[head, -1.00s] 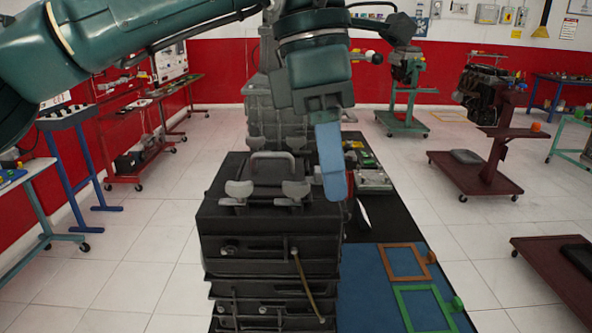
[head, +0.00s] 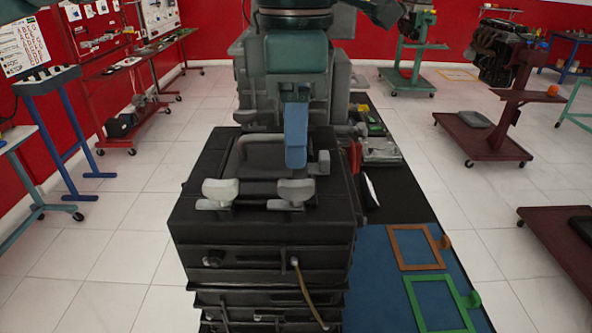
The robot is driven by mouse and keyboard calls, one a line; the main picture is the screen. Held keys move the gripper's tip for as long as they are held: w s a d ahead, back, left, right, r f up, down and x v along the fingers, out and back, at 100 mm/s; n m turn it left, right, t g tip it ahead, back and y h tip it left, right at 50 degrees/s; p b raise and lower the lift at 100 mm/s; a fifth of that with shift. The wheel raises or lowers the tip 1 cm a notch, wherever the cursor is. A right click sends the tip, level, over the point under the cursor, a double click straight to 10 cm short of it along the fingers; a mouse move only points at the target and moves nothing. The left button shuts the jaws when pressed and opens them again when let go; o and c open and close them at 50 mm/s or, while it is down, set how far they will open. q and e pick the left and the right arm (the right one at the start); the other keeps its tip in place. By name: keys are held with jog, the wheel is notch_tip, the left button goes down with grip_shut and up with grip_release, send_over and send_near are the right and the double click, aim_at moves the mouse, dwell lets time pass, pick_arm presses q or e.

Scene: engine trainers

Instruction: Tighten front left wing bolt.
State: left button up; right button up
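The front left wing bolt (head: 220,193) is a pale grey two-eared bolt on the near top edge of the black engine block (head: 262,222). A matching front right wing bolt (head: 296,193) sits beside it.
Right of the block, a dark bench holds an orange frame (head: 416,267) and a green frame (head: 410,285) on a blue mat (head: 380,290). Open floor lies on the left.

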aim_at(296, 182)
pick_arm(q)
notch_tip(296, 182, down, 6)
jog(key=shift+r, duration=0.1)
jog(key=shift+c, duration=0.3)
grip_shut()
